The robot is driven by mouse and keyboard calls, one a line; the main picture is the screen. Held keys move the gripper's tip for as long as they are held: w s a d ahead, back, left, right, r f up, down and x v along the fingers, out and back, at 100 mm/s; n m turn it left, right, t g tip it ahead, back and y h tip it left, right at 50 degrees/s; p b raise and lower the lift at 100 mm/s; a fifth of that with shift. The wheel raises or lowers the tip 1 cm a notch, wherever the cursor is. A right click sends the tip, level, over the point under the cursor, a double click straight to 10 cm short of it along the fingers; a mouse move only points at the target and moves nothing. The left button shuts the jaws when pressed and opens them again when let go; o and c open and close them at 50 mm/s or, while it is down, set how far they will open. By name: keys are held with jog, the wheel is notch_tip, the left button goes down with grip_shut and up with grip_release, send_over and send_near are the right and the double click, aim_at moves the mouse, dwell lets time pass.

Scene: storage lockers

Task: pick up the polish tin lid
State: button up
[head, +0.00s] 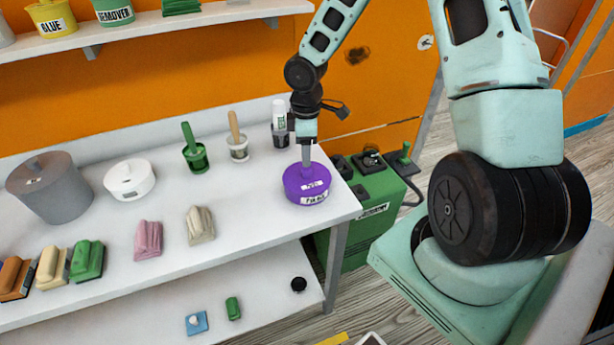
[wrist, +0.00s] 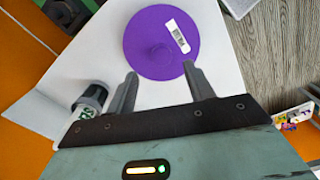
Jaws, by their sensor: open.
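A round purple tin (head: 308,193) stands at the right end of the white table, with a purple lid on top. In the wrist view the purple lid (wrist: 150,32) shows from above, with a round knob near its middle and a white barcode label. My gripper (head: 306,160) is above the tin, pointing down. In the wrist view my gripper (wrist: 160,75) has its two fingers apart, with nothing between them. The fingertips appear near the lid's edge; I cannot tell whether they touch it. The gripper partly hides the lid's top in the head view.
A dark bottle with a white top (head: 279,125) stands just behind my gripper. A green machine (head: 375,205) stands beyond the right edge.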

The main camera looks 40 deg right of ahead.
aim_at(307, 174)
jog(key=shift+s+f+p, duration=0.15)
jog(key=shift+f+p, duration=0.25)
jog(key=shift+f, duration=2.95)
jog(key=c, duration=1)
